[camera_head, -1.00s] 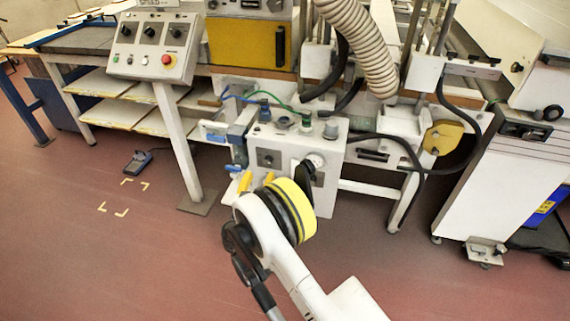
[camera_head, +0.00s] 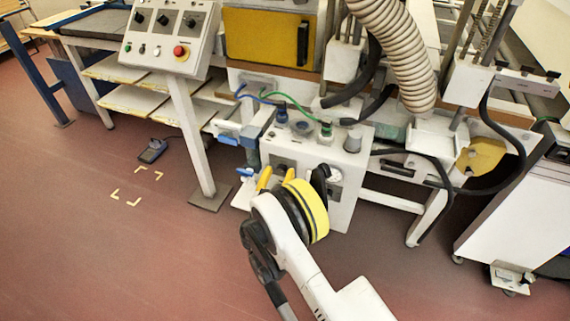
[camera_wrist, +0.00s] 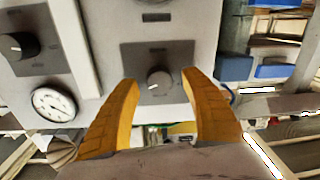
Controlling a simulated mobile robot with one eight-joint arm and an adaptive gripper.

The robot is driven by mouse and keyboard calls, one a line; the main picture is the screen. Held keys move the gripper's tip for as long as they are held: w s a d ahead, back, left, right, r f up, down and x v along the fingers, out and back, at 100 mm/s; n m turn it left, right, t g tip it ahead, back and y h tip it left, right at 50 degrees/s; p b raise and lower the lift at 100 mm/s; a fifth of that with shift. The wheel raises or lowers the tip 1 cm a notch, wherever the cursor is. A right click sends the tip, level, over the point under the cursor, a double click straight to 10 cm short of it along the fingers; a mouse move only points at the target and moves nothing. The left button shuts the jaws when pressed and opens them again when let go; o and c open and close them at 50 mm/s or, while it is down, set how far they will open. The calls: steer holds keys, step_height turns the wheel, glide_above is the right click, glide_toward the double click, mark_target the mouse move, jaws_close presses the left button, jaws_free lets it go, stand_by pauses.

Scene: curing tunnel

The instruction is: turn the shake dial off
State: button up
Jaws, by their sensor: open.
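My gripper (camera_head: 277,178) has two yellow fingers and is open in front of the white control box (camera_head: 349,190). In the wrist view, a round grey dial (camera_wrist: 159,82) on a dark square plate sits between the open fingertips of my gripper (camera_wrist: 160,84). The fingers are on either side of the dial; I cannot tell whether they touch it. A black dial (camera_wrist: 16,46) is at the left of the same view. The dial labels are too small to read, so I cannot tell which is the shake dial. In the head view my gripper and wrist partly hide the box's front.
A round gauge (camera_wrist: 53,104) is near the black dial. Blue and green hoses and connectors sit on the box's top. A panel (camera_head: 150,48) with several knobs and a red button (camera_head: 181,53) stands at upper left. The floor at left is clear except for a pedal (camera_head: 153,150).

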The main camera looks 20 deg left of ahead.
steer(key=shift+w, duration=0.1)
steer(key=shift+r, duration=0.1)
steer(key=shift+s, duration=0.2)
jaws_close()
